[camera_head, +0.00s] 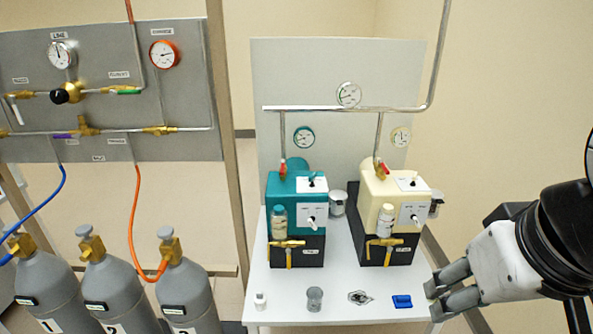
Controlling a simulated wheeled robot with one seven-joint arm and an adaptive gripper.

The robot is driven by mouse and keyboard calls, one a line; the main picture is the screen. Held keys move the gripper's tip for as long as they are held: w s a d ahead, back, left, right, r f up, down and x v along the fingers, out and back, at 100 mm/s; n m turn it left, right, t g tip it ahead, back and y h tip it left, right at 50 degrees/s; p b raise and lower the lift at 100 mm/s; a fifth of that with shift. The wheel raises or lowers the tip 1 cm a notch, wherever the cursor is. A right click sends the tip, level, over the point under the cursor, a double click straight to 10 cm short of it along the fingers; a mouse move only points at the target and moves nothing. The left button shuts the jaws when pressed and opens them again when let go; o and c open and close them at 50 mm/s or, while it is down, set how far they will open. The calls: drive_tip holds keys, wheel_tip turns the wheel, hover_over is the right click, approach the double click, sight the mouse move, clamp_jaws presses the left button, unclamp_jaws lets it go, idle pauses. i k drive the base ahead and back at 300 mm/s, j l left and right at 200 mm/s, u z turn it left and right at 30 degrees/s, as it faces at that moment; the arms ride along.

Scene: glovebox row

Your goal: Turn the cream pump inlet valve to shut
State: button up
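The cream pump (393,205) stands on the white table, at the right of a teal pump. A vertical pipe comes down to its top, where a small valve with a red handle (382,167) sits. A brass valve (385,242) is on its black front base. Which of the two is the inlet valve I cannot tell; the labels are too small to read. My gripper (434,300) is at the lower right, at the table's right front edge, apart from the pump. Its two fingers look parted, with nothing visible between them.
The teal pump (296,205) has its own red-handled valve (283,168) and brass valve (287,244). A grey cup (314,299), a small white bottle (260,301) and a blue item (402,301) lie along the front of the white table (335,277). Gas cylinders (118,290) stand left.

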sight(380, 161)
drive_tip(key=i+l, duration=0.25)
drive_tip(key=i, duration=0.15)
drive_tip(key=i+l, duration=0.2)
drive_tip(key=i, duration=0.2)
drive_tip(key=i+l, duration=0.25)
drive_tip(key=i+j, duration=0.6)
